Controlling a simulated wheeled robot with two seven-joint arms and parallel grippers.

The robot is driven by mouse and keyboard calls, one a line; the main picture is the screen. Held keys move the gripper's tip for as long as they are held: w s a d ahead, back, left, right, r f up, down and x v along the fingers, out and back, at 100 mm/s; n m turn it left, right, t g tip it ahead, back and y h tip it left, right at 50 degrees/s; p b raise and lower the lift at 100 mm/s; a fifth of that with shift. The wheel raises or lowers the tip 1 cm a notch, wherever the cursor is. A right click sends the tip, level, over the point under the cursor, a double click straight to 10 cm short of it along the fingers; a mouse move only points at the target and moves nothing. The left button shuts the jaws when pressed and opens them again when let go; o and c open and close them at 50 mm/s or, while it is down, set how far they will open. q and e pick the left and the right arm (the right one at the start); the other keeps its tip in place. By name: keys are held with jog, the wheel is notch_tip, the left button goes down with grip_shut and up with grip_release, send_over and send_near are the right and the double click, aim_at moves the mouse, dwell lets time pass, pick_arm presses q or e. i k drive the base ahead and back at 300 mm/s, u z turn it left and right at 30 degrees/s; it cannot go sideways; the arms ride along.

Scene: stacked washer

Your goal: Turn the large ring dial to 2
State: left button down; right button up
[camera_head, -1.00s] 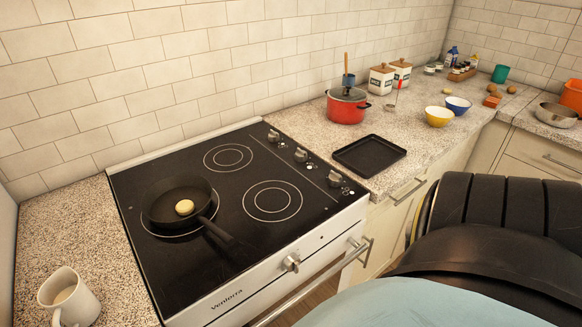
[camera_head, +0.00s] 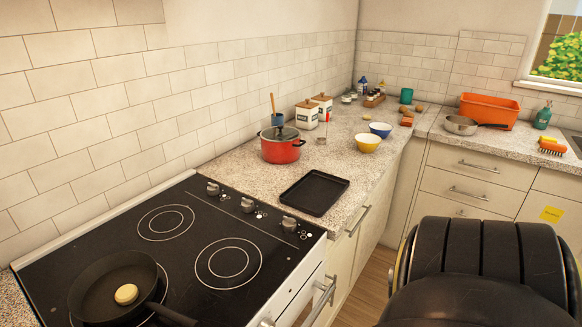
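The black cooktop (camera_head: 196,285) fills the lower left of the head view. It has bare ring markings at the back (camera_head: 165,222) and at the right (camera_head: 228,262); a black pan partly covers another ring. Three silver dials stand along its right side: a far dial (camera_head: 213,188), a middle dial (camera_head: 248,204) and a near dial (camera_head: 290,223). Small marks sit beside them, too small to read, so I cannot tell which dial is the large ring's or its setting. Neither gripper is in view.
The black pan (camera_head: 90,284) holds a pale round item (camera_head: 126,294). A black tray (camera_head: 314,192) lies right of the dials, with a red pot (camera_head: 282,148) behind it. An oven handle (camera_head: 323,296) juts from the front. Floor (camera_head: 368,292) shows between cabinets and my body.

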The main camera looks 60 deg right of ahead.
aim_at(247, 206)
jog(key=z, duration=1.55)
